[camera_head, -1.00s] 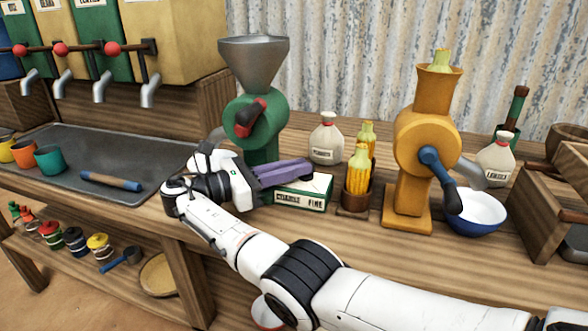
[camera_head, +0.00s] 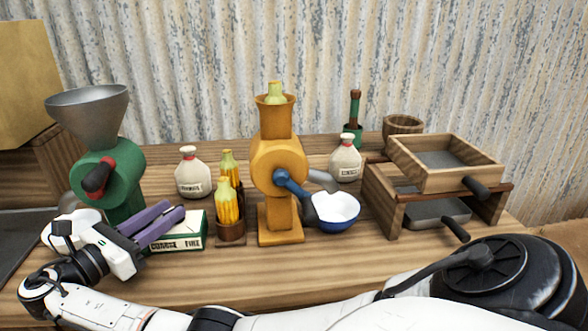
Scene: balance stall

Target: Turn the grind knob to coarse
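A white box (camera_head: 180,241) with green edges is printed "COARSE" and "FINE" on its front. It sits on the counter beside the green grinder (camera_head: 123,160), which has a grey hopper and a dark crank with a red part. My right gripper (camera_head: 178,212), with purple fingers, comes in from the left side of the box and lies over its top. The fingers hide much of the box top, and I see no knob there. The fingers lie close together; whether they are open or grip something is unclear. My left gripper is not in view.
A yellow grinder (camera_head: 279,160) with a blue crank stands right of the box, with corn in a wooden cup (camera_head: 231,232) between. My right arm spans the front.

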